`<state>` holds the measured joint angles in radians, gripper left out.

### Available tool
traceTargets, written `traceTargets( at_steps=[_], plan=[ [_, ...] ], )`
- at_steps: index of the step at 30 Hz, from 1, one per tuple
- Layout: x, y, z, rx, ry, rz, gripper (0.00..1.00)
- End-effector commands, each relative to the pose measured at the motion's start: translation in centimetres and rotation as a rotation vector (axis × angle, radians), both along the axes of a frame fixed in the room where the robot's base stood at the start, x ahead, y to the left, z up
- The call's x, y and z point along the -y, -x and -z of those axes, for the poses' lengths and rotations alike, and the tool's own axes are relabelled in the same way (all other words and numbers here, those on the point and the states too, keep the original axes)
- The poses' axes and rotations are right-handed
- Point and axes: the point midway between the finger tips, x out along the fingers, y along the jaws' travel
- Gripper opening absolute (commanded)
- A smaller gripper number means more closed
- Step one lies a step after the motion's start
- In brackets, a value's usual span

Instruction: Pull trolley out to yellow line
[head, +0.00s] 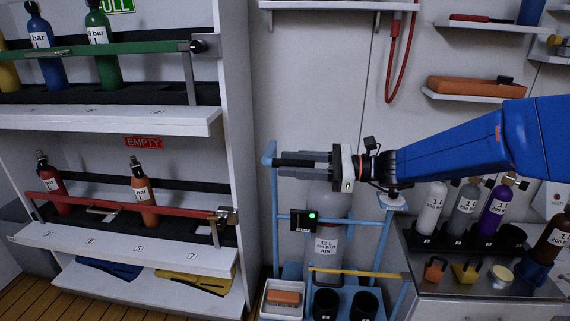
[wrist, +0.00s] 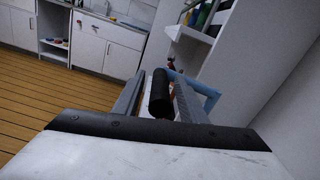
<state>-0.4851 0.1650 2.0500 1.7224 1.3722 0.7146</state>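The light-blue trolley (head: 274,205) stands against the back wall, right of the shelf rack. It carries a grey cylinder (head: 327,245) labelled 12 L air, behind a yellow-ended bar (head: 355,272). My gripper (head: 283,160) is at the trolley's upper left, at handle height, fingers pointing left. In the wrist view a black grip (wrist: 160,95) on the light-blue handle tube (wrist: 200,86) lies between my gripper's fingers (wrist: 160,82). Narrow gaps show on both sides of the grip, so the fingers look open around it. No yellow line on the floor is in view.
A white rack (head: 120,122) with several small bottles stands left. A metal bench (head: 470,285) with bottles and padlocks stands close on the trolley's right. A white tray (head: 283,308) and black cups sit low on the trolley. Wooden floor (wrist: 45,85) is open in the wrist view.

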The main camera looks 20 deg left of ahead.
Motion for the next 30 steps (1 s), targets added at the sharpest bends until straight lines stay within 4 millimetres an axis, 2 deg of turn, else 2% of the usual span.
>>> traceTargets(
  at_steps=[6, 16, 17, 21, 30],
  plan=[
    [-1.7, 0.4, 0.0, 0.0, 0.0, -0.001, 0.38],
    [-2.0, 0.5, 0.0, 0.0, 0.0, 0.0, 0.38],
    [-2.0, 0.5, 0.0, 0.0, 0.0, 0.0, 0.33],
    [-2.0, 0.5, 0.0, 0.0, 0.0, 0.0, 0.0],
    [-1.9, 0.6, 0.0, -0.001, 0.0, 0.0, 0.0]
  ],
)
